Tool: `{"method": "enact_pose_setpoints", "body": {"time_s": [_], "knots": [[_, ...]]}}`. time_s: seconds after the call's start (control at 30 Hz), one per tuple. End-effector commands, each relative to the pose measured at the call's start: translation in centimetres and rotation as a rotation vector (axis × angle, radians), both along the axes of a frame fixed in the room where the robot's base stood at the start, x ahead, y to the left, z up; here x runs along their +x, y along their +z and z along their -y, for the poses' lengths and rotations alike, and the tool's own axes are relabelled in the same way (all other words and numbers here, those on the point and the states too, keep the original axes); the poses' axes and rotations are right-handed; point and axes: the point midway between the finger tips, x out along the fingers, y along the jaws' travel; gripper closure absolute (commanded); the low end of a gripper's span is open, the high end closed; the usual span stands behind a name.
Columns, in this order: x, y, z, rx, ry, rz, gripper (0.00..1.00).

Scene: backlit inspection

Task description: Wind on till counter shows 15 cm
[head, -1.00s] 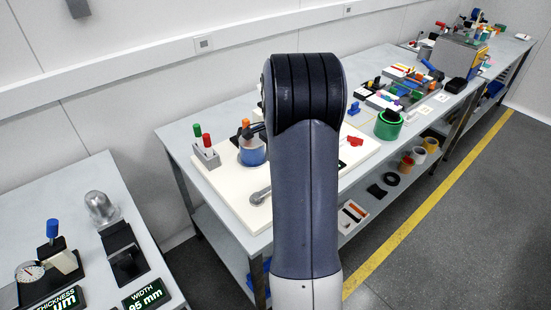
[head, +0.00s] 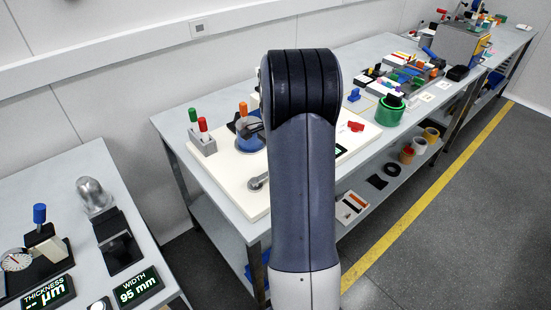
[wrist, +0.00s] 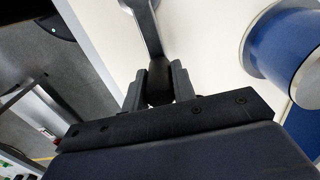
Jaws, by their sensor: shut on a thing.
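In the wrist view my gripper (wrist: 158,88) is shut on a dark cylindrical knob (wrist: 158,80) at the end of a grey crank arm (wrist: 143,25). The crank's other end runs out of the top of that view. In the head view part of the grey crank (head: 258,182) shows at the front of a white board (head: 222,178); my arm hides my gripper. A blue roll (head: 248,138) stands on the board and also shows at the right of the wrist view (wrist: 292,50). A dark display (head: 341,150) is mostly hidden behind my arm; its reading cannot be made out.
A grey holder (head: 203,142) with green and red handles stands at the board's left. A separate bench at left carries a WIDTH display (head: 137,288) reading 95 mm.

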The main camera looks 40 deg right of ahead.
Motion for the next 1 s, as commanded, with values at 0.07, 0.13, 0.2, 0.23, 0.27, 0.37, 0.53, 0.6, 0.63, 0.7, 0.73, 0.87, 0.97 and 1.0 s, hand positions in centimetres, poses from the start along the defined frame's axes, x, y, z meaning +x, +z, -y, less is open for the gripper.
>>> {"method": "enact_pose_setpoints", "body": {"time_s": [0.07, 0.13, 0.2, 0.23, 0.27, 0.37, 0.53, 0.6, 0.63, 0.7, 0.73, 0.87, 0.97, 1.0], "knots": [[0.0, 0.0, 0.0, 0.000, 0.000, 0.000, 0.91], [0.0, 0.0, 0.0, 0.000, 0.000, 0.000, 0.91], [0.0, 0.0, 0.0, 0.000, 0.000, 0.000, 0.91], [0.0, 0.0, 0.0, 0.000, 0.000, 0.000, 0.91], [0.0, 0.0, 0.0, 0.000, 0.000, 0.000, 0.91], [-0.3, 0.0, 0.0, 0.000, -0.001, 0.000, 0.91], [-1.9, -0.1, -0.3, 0.000, -0.001, -0.001, 0.91], [-2.5, -0.1, -0.4, 0.001, -0.001, -0.001, 0.91], [-2.7, -0.1, -0.5, 0.001, -0.001, 0.000, 0.91], [-3.1, -0.1, -0.6, 0.001, 0.000, 0.000, 0.91], [-3.2, -0.1, -0.6, 0.001, 0.000, 0.000, 0.91], [-3.3, 0.0, -0.6, 0.001, 0.000, -0.001, 0.91], [-3.3, 0.0, -0.6, 0.001, 0.000, -0.001, 0.91], [-3.3, 0.0, -0.6, 0.001, 0.000, -0.001, 0.91]]}}
